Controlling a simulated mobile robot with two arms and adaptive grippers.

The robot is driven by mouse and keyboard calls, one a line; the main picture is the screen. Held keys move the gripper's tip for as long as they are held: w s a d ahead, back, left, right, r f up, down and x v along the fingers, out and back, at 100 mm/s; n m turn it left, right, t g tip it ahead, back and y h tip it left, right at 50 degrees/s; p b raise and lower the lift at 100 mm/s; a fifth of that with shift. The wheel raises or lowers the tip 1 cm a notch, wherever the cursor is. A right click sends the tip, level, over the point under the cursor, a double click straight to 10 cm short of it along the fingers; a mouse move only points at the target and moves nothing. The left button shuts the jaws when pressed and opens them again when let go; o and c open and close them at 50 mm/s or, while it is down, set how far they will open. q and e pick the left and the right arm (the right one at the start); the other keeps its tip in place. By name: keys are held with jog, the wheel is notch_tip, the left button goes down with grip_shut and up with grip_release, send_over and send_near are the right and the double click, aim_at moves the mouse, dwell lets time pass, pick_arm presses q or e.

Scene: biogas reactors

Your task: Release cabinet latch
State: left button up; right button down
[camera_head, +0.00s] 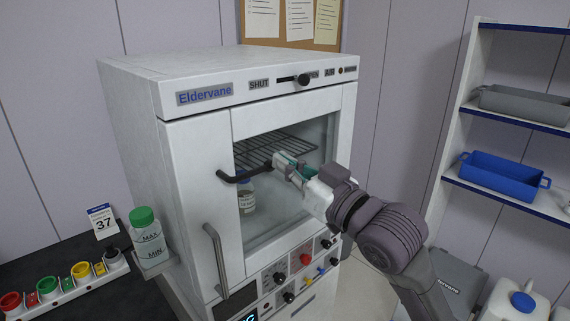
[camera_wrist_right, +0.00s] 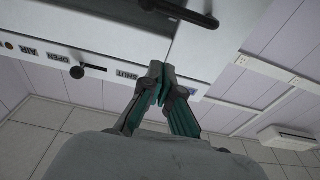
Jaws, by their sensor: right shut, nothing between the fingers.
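The white cabinet (camera_head: 185,150) labelled Eldervane has a top strip with a slider latch. Its black knob (camera_head: 303,80) sits at the OPEN end of the slot, away from the SHUT label (camera_head: 258,85). The knob also shows at the OPEN end in the right wrist view (camera_wrist_right: 77,72). The door with its glass window looks closed. A black handle bar (camera_head: 232,178) crosses the window's left side, and also shows in the right wrist view (camera_wrist_right: 180,12). My right gripper (camera_head: 279,160) is shut and empty in front of the window, below the knob and near the handle's right end. My left gripper is out of view.
A bottle (camera_head: 247,196) stands behind the glass, under a wire rack (camera_head: 270,150). Knobs and buttons (camera_head: 305,258) line the lower panel. A green-capped bottle (camera_head: 147,240) stands left of the cabinet. Shelves with a blue tray (camera_head: 505,178) stand at right.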

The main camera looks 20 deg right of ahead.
jog(key=r+p, duration=0.2)
jog(key=p, duration=0.1)
send_over(263, 166)
jog(key=s+a, duration=0.1)
jog(key=shift+f, duration=0.25)
jog(key=f, duration=0.2)
jog(key=s+f, duration=0.1)
jog(key=f, duration=0.1)
jog(key=shift+d+f, duration=0.1)
jog(key=shift+f, duration=0.15)
jog(key=shift+d, duration=0.1)
